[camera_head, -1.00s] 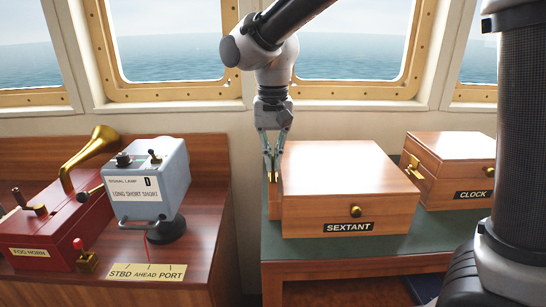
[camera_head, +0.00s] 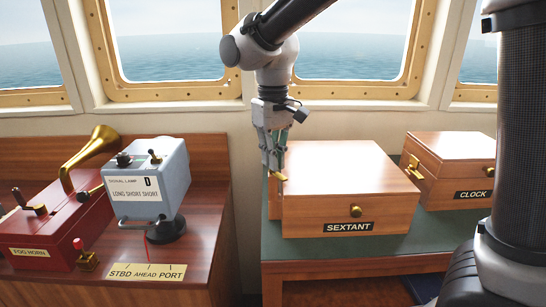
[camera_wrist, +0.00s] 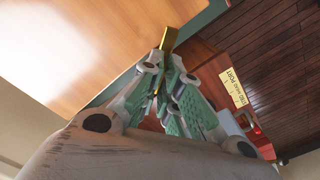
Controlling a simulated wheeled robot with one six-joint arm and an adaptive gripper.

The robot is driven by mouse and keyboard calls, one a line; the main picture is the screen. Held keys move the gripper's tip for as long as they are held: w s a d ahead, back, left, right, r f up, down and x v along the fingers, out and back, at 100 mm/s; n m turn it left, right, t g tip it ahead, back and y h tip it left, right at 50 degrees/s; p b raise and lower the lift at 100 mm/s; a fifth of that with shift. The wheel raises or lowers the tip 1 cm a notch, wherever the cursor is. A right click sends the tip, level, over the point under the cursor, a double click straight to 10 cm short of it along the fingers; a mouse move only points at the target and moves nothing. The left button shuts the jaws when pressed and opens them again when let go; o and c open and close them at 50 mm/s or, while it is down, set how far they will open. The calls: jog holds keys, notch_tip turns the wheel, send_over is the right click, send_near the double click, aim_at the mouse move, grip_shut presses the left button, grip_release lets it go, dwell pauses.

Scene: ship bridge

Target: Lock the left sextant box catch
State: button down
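The wooden sextant box (camera_head: 335,205) stands closed on the green-topped table, with a brass knob (camera_head: 355,211) on its front. The brass left catch (camera_head: 281,177) is on the box's left side, and its end pokes out by my fingertips. My gripper (camera_head: 274,165) points down at the box's left edge. In the wrist view the catch (camera_wrist: 168,40) stands between the converging tips of my gripper (camera_wrist: 164,62), which look closed on it. The fingers hide most of the catch and its mount.
The clock box (camera_head: 450,165), with its own brass catch (camera_head: 412,167), stands to the right. Left of a gap, a desk holds the grey signal lamp (camera_head: 147,190) and red fog horn box (camera_head: 65,225). Windows are behind the arm.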

jog(key=n, duration=0.5)
jog(key=shift+n, duration=0.3)
jog(key=n, duration=0.5)
jog(key=shift+n, duration=0.3)
jog(key=c, duration=1.7)
grip_release()
jog(key=shift+o, duration=0.2)
jog(key=shift+r, duration=0.1)
notch_tip(320, 180, up, 12)
